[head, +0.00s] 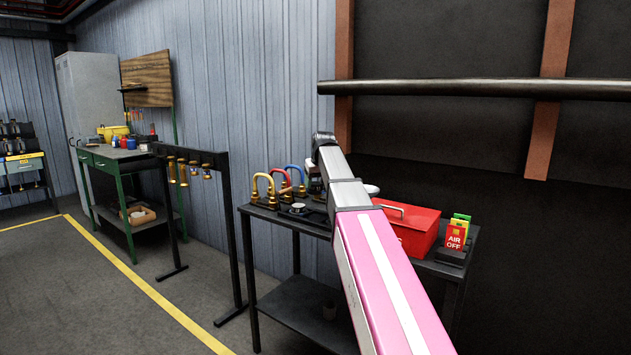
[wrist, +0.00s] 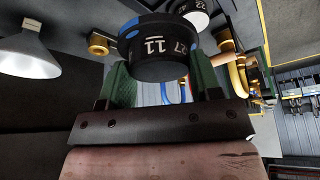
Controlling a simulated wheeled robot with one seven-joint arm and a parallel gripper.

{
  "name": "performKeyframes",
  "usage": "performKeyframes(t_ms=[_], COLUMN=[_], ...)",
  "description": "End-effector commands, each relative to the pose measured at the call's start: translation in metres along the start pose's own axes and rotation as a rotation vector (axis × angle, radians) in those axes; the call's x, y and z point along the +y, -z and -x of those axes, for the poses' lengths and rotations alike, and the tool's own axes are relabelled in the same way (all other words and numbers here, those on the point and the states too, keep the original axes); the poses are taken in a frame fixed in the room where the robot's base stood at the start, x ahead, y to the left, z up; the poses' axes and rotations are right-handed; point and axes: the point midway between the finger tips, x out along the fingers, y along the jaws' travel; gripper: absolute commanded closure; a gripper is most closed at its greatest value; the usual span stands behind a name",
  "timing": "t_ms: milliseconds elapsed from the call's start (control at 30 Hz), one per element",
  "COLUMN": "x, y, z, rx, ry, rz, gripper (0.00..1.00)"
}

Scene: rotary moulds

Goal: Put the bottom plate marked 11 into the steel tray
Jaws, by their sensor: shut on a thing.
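In the wrist view, my gripper (wrist: 160,80) is shut on a dark round plate (wrist: 154,52) marked 11, with 27 beside it and a blue patch on its rim. The plate sits between the green finger pads. In the head view, my pink and grey arm reaches over a black table (head: 290,222) and hides most of my gripper and the plate. I cannot make out the steel tray in either view.
On the table stand curved hoses in gold, red and blue (head: 292,175), a red toolbox (head: 408,225) and an AIR OFF sign (head: 455,237). A black rack (head: 222,190) stands left of it. Another numbered dark piece (wrist: 194,14) shows in the wrist view.

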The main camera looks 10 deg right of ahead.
Motion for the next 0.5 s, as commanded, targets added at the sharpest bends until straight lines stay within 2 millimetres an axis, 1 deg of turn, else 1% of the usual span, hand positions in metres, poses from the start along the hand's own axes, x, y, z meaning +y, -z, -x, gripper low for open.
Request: performKeyframes(t_ms=[500], x=[0.000], y=[-0.014], z=[-0.033], rx=[0.002], ry=[0.000], rz=[0.000], gripper=[0.75])
